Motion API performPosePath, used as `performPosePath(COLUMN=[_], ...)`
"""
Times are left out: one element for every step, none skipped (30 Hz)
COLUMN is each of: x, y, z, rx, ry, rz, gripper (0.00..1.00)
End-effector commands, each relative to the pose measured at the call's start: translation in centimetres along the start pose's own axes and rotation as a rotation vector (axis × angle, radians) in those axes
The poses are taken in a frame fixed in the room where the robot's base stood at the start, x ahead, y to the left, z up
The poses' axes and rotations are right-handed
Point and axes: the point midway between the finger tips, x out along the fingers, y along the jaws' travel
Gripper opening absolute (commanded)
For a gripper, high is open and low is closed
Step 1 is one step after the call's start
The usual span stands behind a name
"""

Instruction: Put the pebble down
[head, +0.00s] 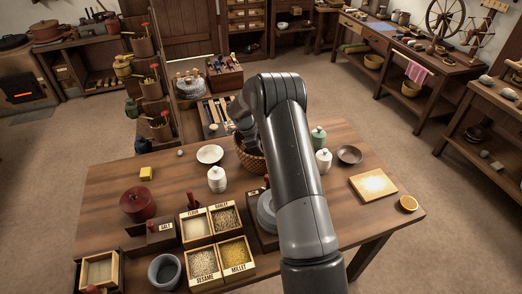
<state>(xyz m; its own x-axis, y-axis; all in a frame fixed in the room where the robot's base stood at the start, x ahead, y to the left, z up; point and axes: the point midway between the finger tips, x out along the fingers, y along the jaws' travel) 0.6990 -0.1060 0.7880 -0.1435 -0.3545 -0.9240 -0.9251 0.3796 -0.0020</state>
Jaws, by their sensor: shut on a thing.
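My arm (290,150) rises from the bottom edge over the table and bends down at its far end. My gripper (245,125) is at that far end, mostly behind the arm, in front of or over a wicker basket (243,158). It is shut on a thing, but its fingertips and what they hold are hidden. No pebble shows in the jaws. A small pale roundish thing, perhaps a pebble, (180,153) lies on the wooden table (110,185) left of a white plate (210,154).
White lidded jars (217,180), a green jar (318,137) and a dark bowl (349,155) stand on the table.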

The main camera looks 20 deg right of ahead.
Motion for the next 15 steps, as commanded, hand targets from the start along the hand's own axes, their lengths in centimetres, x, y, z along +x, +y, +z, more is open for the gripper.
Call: performPosePath(x=[-0.09, -0.1, -0.1, -0.1, -0.08, -0.01, 0.08, 0.18, 0.21, 0.19, 0.18, 0.18, 0.18, 0.17, 0.17], y=[-0.04, -0.03, -0.03, -0.03, -0.02, -0.02, -0.02, -0.01, -0.03, -0.03, -0.02, -0.02, -0.02, -0.02, -0.02], z=[-0.01, -0.02, -0.03, -0.02, -0.02, 0.01, 0.05, 0.08, 0.09, 0.08, 0.08, 0.07, 0.07, 0.07, 0.07], rx=[0.0, 0.0, 0.0, 0.0, 0.0, 0.0, 0.0, 0.0, 0.0, 0.0, 0.0, 0.0, 0.0, 0.0, 0.0], ry=[0.0, 0.0, 0.0, 0.0, 0.0, 0.0, 0.0, 0.0, 0.0, 0.0, 0.0, 0.0, 0.0, 0.0, 0.0], rz=[-0.001, -0.001, -0.001, -0.001, -0.001, -0.001, -0.001, 0.0, -0.001, -0.001, -0.001, 0.0, 0.0, 0.0, 0.0], gripper=[0.0, 0.0, 0.0, 0.0, 0.0, 0.0, 0.0, 0.0, 0.21, 0.24, 0.26, 0.3, 0.32, 0.34, 0.38])
